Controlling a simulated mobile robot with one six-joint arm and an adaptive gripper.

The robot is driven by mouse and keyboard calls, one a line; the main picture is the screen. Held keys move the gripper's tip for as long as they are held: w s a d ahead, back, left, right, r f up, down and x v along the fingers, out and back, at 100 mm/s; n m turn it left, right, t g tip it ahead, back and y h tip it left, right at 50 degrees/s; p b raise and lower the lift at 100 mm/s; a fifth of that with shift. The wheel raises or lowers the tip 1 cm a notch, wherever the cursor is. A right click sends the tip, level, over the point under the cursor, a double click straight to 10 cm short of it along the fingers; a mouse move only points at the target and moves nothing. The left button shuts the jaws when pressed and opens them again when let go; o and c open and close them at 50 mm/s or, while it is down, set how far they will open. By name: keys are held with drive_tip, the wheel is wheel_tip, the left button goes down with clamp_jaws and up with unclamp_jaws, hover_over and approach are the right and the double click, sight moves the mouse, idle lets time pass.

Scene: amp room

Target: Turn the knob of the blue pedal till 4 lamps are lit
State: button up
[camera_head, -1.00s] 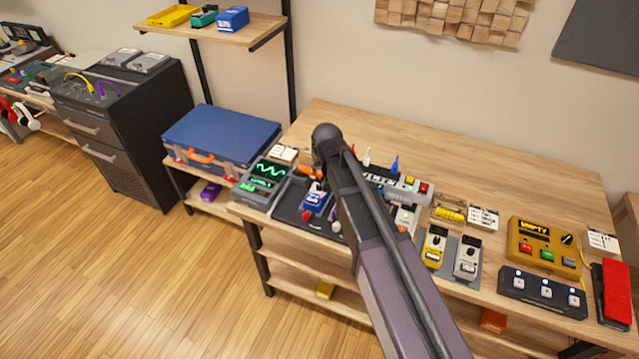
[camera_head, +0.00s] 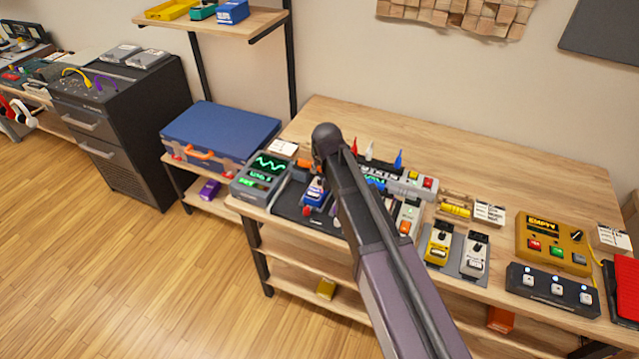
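The blue pedal (camera_head: 314,194) stands on a dark board (camera_head: 292,208) at the front left of the wooden workbench. My dark arm crosses the middle of the view and bends down just behind the pedal. My gripper (camera_head: 319,179) is at or just above the pedal's back end, mostly hidden by the arm and too small to make out. Whether its fingers are open or touch the knob cannot be told. The pedal's knob and lamps cannot be made out, so the number of lit lamps is unclear.
A scope with green traces (camera_head: 262,175) stands left of the board. A yellow pedal (camera_head: 440,243) and a silver pedal (camera_head: 474,254) stand to the right, then a yellow box (camera_head: 552,243) and a black footswitch (camera_head: 552,291). The back of the workbench (camera_head: 480,160) is clear.

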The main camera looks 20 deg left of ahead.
sight(320, 179)
drive_tip(key=shift+b+x, duration=3.7)
drive_tip(key=shift+x, duration=0.6)
clamp_jaws()
drive_tip(key=shift+a, duration=0.15)
